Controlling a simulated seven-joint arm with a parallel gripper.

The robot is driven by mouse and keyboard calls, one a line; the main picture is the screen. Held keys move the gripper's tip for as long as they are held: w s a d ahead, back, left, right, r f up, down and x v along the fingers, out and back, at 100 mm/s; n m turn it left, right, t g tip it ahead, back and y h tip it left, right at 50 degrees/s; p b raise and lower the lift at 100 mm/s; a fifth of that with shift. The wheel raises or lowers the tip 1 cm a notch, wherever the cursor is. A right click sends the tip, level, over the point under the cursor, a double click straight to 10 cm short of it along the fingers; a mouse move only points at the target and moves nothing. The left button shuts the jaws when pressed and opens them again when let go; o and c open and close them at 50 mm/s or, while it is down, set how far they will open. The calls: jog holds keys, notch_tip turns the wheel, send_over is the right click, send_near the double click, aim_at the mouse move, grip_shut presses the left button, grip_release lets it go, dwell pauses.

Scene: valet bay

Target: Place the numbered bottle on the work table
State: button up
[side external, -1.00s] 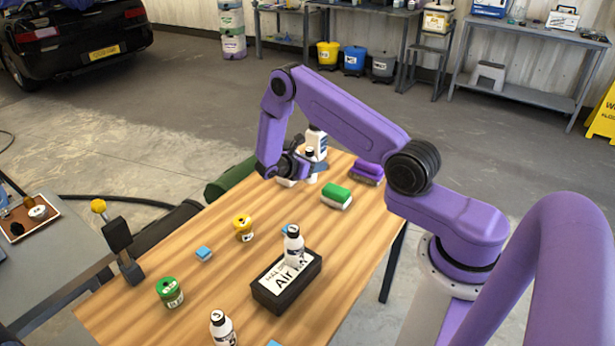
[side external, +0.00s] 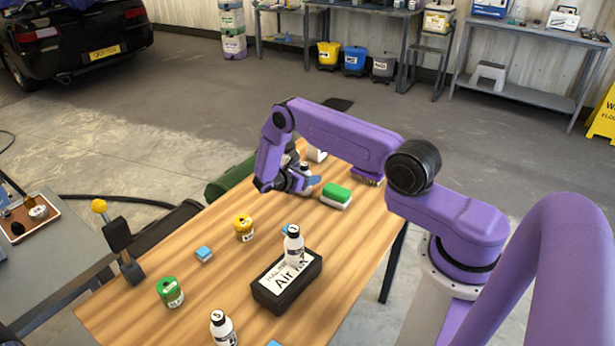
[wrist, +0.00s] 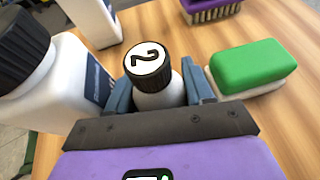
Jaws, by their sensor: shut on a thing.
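The numbered bottle is white with a black cap marked 2 (wrist: 150,62). In the wrist view it stands between the fingers of my gripper (wrist: 158,92), which is shut on it. In the side view my gripper (side external: 308,184) is low over the far part of the wooden work table (side external: 215,285), and mostly hides the bottle. I cannot tell whether its base touches the table. Another white bottle (side external: 292,246) is at the black "Air" box, and one more numbered white bottle (side external: 222,329) stands at the near edge.
Close to the left of my gripper is a large white bottle with a black cap (wrist: 50,80). A green and white sponge (side external: 336,195) and a purple brush (wrist: 208,9) lie to the right. A yellow jar (side external: 243,229), green jar (side external: 170,292) and black box (side external: 287,284) stand nearer.

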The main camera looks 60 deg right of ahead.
jog(key=o, duration=0.9)
jog(key=shift+f, duration=0.1)
jog(key=shift+c, duration=0.2)
jog(key=a+r+m+t+y, duration=0.1)
jog(key=a+r, duration=0.6)
jog(key=a, duration=0.3)
jog(key=a+r+m+y, duration=0.1)
jog(key=a+r+y, duration=0.1)
jog(key=a+r, duration=0.65)
jog(key=s+a+r+t+y, duration=0.25)
jog(key=s+a+r, duration=0.25)
jog(key=s+a, duration=0.4)
jog(key=s+a+r+y, duration=0.1)
jog(key=s+r+y, duration=0.2)
jog(key=s, duration=0.9)
jog(key=s+a+r+m+g+y, duration=0.1)
jog(key=s+r+y, duration=0.2)
jog(key=s, duration=1)
jog(key=shift+s+a+r+m+y, duration=0.2)
jog(key=shift+r+m+y, duration=0.15)
jog(key=shift+y, duration=0.7)
